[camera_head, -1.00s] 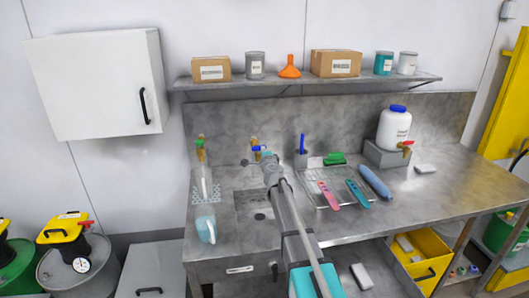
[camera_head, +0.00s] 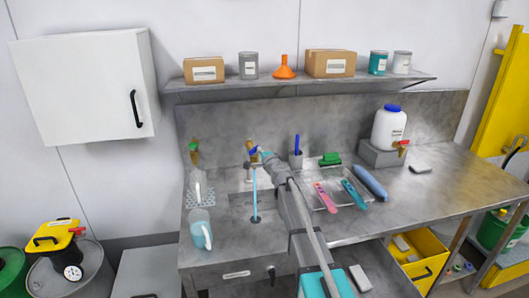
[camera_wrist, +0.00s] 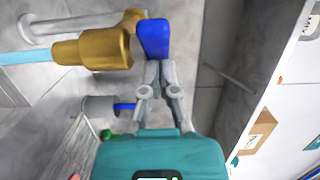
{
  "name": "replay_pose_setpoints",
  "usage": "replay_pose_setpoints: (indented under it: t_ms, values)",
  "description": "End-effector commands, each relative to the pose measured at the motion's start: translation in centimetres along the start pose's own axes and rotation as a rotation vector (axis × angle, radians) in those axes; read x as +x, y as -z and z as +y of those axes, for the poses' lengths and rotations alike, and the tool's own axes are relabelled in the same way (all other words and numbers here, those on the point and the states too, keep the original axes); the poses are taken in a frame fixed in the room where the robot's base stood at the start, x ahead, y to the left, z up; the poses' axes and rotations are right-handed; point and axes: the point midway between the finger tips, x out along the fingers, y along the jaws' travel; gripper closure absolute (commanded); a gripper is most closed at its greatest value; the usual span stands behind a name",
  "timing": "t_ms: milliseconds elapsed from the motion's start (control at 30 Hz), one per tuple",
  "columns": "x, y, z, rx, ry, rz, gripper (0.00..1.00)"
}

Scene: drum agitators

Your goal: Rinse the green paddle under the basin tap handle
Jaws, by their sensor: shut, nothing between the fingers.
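The brass basin tap (camera_wrist: 95,48) fills the upper left of the wrist view, with its blue handle (camera_wrist: 153,38). My gripper (camera_wrist: 161,70) is shut and empty, its fingertips at the handle's lower edge, apparently touching it. In the head view my gripper (camera_head: 264,156) is at the tap, partly hiding it. A light-blue water stream (camera_head: 255,195) falls from the tap into the sink basin (camera_head: 238,206). A teal-green paddle (camera_head: 354,194), the likely green paddle, lies on the metal tray (camera_head: 339,190) right of the sink, beside a pink paddle (camera_head: 324,196).
A blue cylinder (camera_head: 370,181) and a green brush (camera_head: 330,159) lie by the tray. A clear jug (camera_head: 201,228) stands left of the sink. A white drum (camera_head: 388,128) with a red-handled spigot stands right. The shelf (camera_head: 300,86) overhangs the back. The right counter is mostly clear.

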Motion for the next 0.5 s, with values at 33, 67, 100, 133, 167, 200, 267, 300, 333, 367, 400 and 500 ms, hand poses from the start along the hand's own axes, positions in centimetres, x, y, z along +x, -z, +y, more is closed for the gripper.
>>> replay_pose_setpoints:
  t_ms: [33, 67, 100, 133, 167, 200, 267, 300, 333, 367, 400, 500]
  values:
    - [0.2, -0.5, 0.0, 0.000, 0.000, -0.010, 1.00]
    - [0.2, -0.5, 0.0, 0.000, 0.000, -0.012, 1.00]
    - [0.3, -0.6, 0.0, 0.000, 0.000, -0.013, 1.00]
    - [0.3, -0.6, 0.0, 0.000, 0.000, -0.014, 1.00]
    - [0.3, -0.7, 0.0, 0.000, 0.000, -0.015, 1.00]
    - [0.3, -0.9, 0.0, 0.000, 0.000, -0.016, 1.00]
    - [0.3, -1.1, 0.0, 0.000, 0.000, -0.018, 1.00]
    - [0.3, -1.2, 0.0, 0.000, 0.000, -0.019, 1.00]
    - [0.4, -1.2, 0.0, 0.000, 0.000, -0.020, 1.00]
    - [0.4, -1.3, 0.0, 0.000, 0.000, -0.021, 1.00]
    - [0.4, -1.4, 0.0, 0.000, 0.000, -0.022, 1.00]
    - [0.4, -1.4, 0.0, 0.000, 0.000, -0.023, 1.00]
